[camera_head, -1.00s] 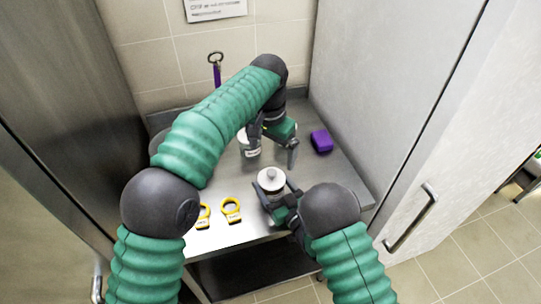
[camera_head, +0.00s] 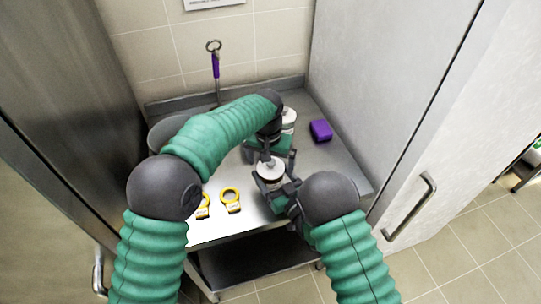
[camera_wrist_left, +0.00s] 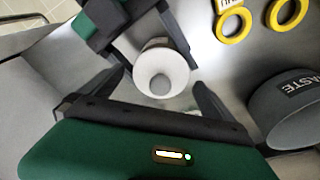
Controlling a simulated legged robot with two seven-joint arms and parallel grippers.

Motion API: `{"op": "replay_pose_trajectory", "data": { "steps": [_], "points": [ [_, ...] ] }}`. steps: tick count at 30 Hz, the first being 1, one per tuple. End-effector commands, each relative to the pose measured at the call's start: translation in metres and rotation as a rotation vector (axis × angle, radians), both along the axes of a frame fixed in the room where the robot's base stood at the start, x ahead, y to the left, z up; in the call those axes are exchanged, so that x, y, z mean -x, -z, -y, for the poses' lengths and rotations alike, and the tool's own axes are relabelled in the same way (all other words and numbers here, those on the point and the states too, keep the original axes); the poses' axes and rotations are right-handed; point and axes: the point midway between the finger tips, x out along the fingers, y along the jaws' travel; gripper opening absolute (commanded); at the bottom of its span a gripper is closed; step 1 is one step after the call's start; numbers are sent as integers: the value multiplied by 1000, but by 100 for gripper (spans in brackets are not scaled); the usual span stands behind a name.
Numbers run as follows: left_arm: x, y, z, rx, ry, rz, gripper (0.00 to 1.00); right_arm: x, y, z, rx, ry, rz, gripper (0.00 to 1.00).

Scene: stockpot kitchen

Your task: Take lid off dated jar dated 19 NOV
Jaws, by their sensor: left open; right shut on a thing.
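A jar (camera_head: 271,184) with a white lid (camera_head: 271,171) and grey knob stands upright near the counter's front. No date on it can be read. My right gripper (camera_head: 270,185) is shut around the jar's body, below the lid. My left gripper (camera_head: 266,158) is open just behind and above the lid. In the left wrist view, the lid (camera_wrist_left: 163,72) with its round knob shows just beyond and between the open left fingers (camera_wrist_left: 160,85); contact cannot be told. A second white-lidded jar (camera_head: 289,117) stands behind, partly hidden by my left arm.
Two yellow rings with tags (camera_head: 230,199) (camera_head: 203,206) lie left of the jar. A grey bin labelled WASTE (camera_wrist_left: 290,110) is at the left, partly hidden in the head view. A purple block (camera_head: 321,131) lies back right. Cabinet walls close in both sides.

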Motion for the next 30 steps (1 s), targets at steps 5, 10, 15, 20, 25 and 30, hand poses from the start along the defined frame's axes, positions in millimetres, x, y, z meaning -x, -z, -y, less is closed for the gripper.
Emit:
{"op": "replay_pose_trajectory", "data": {
  "steps": [5, 10, 15, 20, 25, 30],
  "points": [
    [0, 0, 0, 0, 0, 0, 100, 0, 0, 0, 0, 0, 0, 1],
    [0, 0, 0, 0, 1, 0, 80, 0, 0, 0, 0, 0, 0, 1],
    [0, 0, 0, 0, 1, 0, 58, 0, 0, 0, 0, 0, 0, 1],
    [0, 0, 0, 0, 1, 0, 37, 0, 0, 0, 0, 0, 0, 1],
    [2, -1, 0, 0, 1, 2, 27, 0, 0, 0, 0, 0, 0, 1],
    [2, -1, 0, -1, 1, 1, 27, 0, 0, 0, 0, 0, 0, 1]
  ]
}}
